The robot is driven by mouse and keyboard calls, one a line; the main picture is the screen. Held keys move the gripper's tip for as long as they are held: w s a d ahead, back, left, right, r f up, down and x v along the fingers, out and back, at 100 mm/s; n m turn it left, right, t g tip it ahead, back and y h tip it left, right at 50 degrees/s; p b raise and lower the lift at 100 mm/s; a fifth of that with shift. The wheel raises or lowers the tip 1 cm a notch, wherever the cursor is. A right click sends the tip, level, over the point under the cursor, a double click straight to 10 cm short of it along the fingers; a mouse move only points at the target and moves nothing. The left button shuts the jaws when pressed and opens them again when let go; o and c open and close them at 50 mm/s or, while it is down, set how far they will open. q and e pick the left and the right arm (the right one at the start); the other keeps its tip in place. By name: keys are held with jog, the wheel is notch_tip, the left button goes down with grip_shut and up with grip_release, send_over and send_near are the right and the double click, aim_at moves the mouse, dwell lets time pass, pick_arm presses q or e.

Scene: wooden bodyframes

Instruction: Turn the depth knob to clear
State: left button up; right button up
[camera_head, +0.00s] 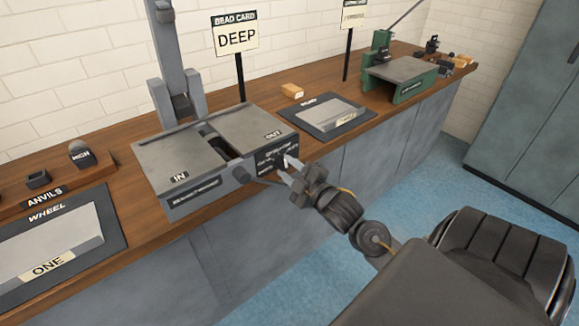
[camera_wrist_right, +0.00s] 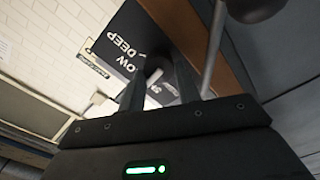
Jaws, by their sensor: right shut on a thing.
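The grey machine (camera_head: 170,155) stands on the wooden bench, with plates marked IN and OUT. Its dark front panel (camera_head: 268,157) carries small white lettering around the depth knob (camera_head: 288,160). My right gripper (camera_head: 284,172) reaches in from the right and is shut on the knob, which its fingers largely hide. In the right wrist view the fingers (camera_wrist_right: 160,82) stand on either side of the knob. The panel (camera_wrist_right: 125,40) there shows DEEP and letters ending in OW, upside down. The knob's exact pointing is too small to tell. My left gripper is not in view.
A bead card sign (camera_head: 237,38) reading DEEP stands behind the machine. A sheet on a mat (camera_head: 330,117) lies to the right, a sheet marked ONE (camera_head: 50,245) to the left. A green machine (camera_head: 400,75) stands farther off.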

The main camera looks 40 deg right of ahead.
jog(key=n, duration=0.4)
jog(key=shift+a+f+n, duration=0.1)
jog(key=shift+n, duration=0.2)
jog(key=n, duration=0.3)
jog(key=shift+f, duration=0.1)
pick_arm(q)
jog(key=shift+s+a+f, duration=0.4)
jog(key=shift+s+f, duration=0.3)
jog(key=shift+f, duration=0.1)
pick_arm(e)
jog(key=shift+n, duration=1.5)
jog(key=shift+f, duration=0.1)
jog(key=o, duration=1)
jog(key=shift+s, duration=0.1)
